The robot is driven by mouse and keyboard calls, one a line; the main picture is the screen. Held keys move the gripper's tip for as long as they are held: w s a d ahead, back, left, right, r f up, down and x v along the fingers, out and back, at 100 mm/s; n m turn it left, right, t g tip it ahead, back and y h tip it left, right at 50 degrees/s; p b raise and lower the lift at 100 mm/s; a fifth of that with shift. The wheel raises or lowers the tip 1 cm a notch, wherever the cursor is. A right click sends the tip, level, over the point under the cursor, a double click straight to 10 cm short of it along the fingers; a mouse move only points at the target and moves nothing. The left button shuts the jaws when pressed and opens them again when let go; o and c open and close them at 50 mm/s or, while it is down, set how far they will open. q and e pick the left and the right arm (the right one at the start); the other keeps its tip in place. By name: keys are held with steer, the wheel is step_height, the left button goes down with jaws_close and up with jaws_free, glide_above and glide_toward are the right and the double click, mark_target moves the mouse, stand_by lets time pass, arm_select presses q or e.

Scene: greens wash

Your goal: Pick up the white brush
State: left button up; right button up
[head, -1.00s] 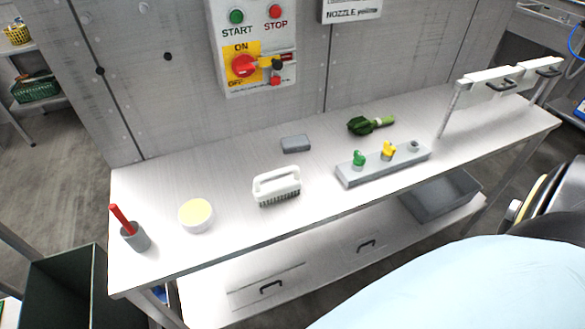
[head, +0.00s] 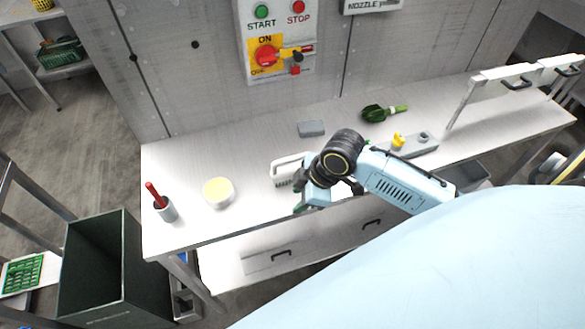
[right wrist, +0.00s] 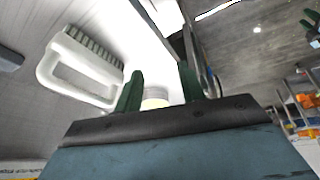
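The white brush (head: 279,169) lies on the table with its loop handle up and grey bristles down. My right arm hides its right part in the head view. In the right wrist view the brush (right wrist: 66,82) is at the upper left, outside the fingers and apart from them. My right gripper (head: 301,208) is beside the brush, toward the table's front edge. Its two dark green fingers (right wrist: 160,88) stand apart with a gap between them and hold nothing. My left gripper is not in view.
A white tub with a yellow top (head: 218,192) and a grey cup with a red-handled tool (head: 166,210) stand left of the brush. A grey block (head: 311,128) lies behind it.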

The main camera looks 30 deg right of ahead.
mark_target(293, 157)
steer(key=w+d+r+n, duration=0.4)
steer(key=w+d+r, duration=0.45)
steer(key=r, duration=0.25)
steer(key=shift+y, duration=0.3)
steer(key=x, duration=0.4)
steer(key=p+x, duration=0.1)
steer(key=x, duration=0.8)
steer(key=shift+s+d+f, duration=0.15)
steer(key=shift+s+d, duration=0.15)
steer(key=shift+s, duration=0.05)
jaws_close()
